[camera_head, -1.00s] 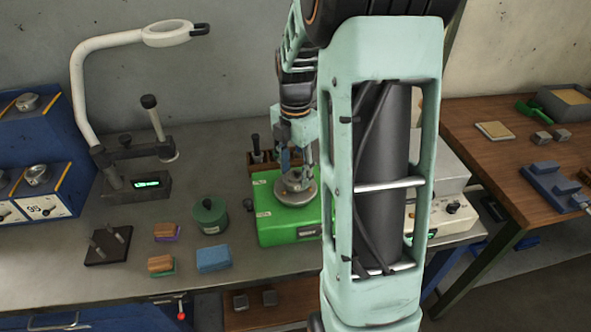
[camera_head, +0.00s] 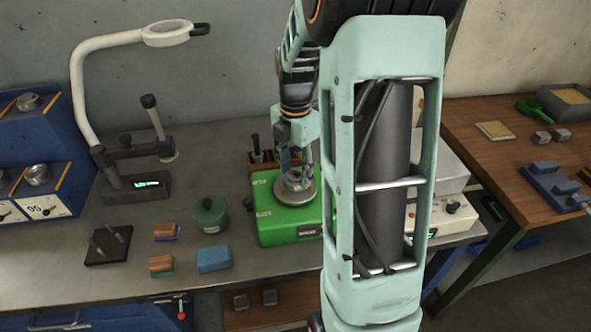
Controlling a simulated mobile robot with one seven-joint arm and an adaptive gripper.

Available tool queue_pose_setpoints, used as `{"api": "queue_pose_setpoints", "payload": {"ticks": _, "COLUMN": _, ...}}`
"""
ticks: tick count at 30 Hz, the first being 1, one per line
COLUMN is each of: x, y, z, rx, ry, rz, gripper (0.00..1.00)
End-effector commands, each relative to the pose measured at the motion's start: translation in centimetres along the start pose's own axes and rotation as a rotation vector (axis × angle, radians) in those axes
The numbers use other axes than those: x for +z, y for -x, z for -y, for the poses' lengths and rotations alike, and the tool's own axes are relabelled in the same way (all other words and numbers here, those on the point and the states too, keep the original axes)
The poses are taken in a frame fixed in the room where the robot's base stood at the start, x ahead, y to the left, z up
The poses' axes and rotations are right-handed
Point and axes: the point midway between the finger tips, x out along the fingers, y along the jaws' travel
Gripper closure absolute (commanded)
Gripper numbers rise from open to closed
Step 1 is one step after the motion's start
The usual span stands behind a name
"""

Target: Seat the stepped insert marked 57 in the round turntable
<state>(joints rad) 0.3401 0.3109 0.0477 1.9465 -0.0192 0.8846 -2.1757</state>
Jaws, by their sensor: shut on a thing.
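The round turntable (camera_head: 296,197) is a grey metal disc on top of a green box-shaped machine (camera_head: 268,228) on the grey bench. My gripper (camera_head: 297,172) points down over the turntable, close to its upper face. It is shut on a small metal piece, taken as the stepped insert, at the middle of the disc. The insert is mostly hidden by the fingers, and no 57 can be read. I cannot tell whether it touches or sits in the turntable. My arm hides the machine's right side.
A dark green round pot (camera_head: 210,215), a blue block (camera_head: 213,259) and wood-topped brushes (camera_head: 162,265) stand left of the machine. A magnifier lamp (camera_head: 82,90) rises behind. A wooden rack (camera_head: 258,163) is close behind the turntable. A pale instrument (camera_head: 446,215) stands at right.

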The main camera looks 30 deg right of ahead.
Motion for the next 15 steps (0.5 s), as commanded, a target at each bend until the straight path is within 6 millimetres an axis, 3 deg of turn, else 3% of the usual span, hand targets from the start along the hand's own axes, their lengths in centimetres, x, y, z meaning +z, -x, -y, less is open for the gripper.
{"api": "queue_pose_setpoints", "payload": {"ticks": 15, "x": 0.04, "y": -0.82, "z": -0.06, "rx": 0.002, "ry": 0.0, "rz": 0.001, "gripper": 1.0}}
